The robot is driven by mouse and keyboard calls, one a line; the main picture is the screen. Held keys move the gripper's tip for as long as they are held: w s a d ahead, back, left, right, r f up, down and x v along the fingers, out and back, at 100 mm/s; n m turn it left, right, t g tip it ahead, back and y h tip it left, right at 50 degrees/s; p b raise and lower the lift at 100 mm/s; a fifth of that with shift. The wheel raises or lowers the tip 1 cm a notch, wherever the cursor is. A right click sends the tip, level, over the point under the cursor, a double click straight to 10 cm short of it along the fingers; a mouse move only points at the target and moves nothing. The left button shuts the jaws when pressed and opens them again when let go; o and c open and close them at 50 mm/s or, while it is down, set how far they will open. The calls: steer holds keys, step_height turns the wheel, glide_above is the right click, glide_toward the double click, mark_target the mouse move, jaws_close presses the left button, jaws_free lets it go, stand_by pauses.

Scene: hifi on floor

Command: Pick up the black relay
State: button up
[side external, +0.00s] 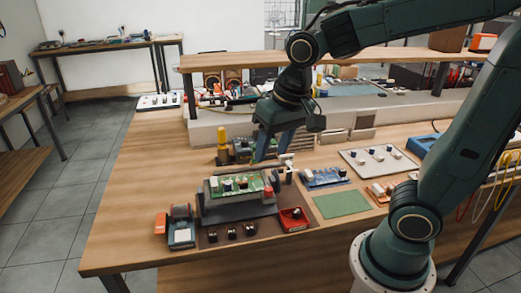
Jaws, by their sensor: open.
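My gripper (272,156) points down over the workbench, behind the green circuit board (238,186). Its two blue fingers are apart, and I see nothing held between them. Small black parts (232,233) lie in a row on the brown mat at the front of the bench. A red tray (293,224) to their right has something dark in it. The parts are too small for me to tell which one is the black relay. My gripper is apart from the row, above and behind it.
A grey and red device (181,228) stands left of the mat. A yellow-topped tool (221,142) stands upright close left of my gripper. A blue board (324,178), a white panel (378,160) and a flat green mat (341,204) lie to the right. The bench's left side is clear.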

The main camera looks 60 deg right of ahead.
steer(key=w+a+f+m+g, duration=0.2)
steer(key=w+f+m, duration=0.1)
steer(key=w+f, duration=0.3)
steer(key=m+g, duration=0.1)
steer(key=m, duration=0.1)
glide_above(232, 231)
step_height(232, 231, down, 6)
steer(key=shift+w, duration=0.3)
steer(key=shift+f, duration=0.1)
steer(key=shift+f, duration=4.25)
steer(key=shift+s+f, duration=0.15)
steer(key=shift+f, duration=0.6)
steer(key=shift+s+f, duration=0.15)
steer(key=shift+f, duration=1.7)
